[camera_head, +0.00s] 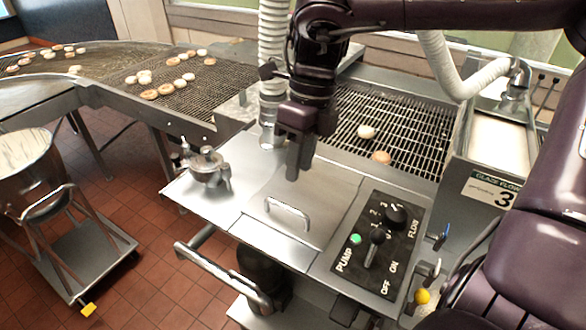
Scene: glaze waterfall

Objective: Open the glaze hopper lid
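The glaze hopper lid (325,190) is a flat steel panel in the top of the glaze machine, lying level and closed. A raised loop handle (288,212) stands near its front edge. My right gripper (298,162) points down above the back part of the lid, behind the handle and apart from it. Its fingers show nearly edge-on and close together, so I cannot tell whether they are open; nothing shows between them. My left gripper is not in view.
A black control panel (370,245) with a pump lever and flow knob lies right of the lid. A valve fitting (205,168) stands to the left. A wire conveyor (400,125) with doughnuts runs behind. A white hose (272,70) rises behind the lid.

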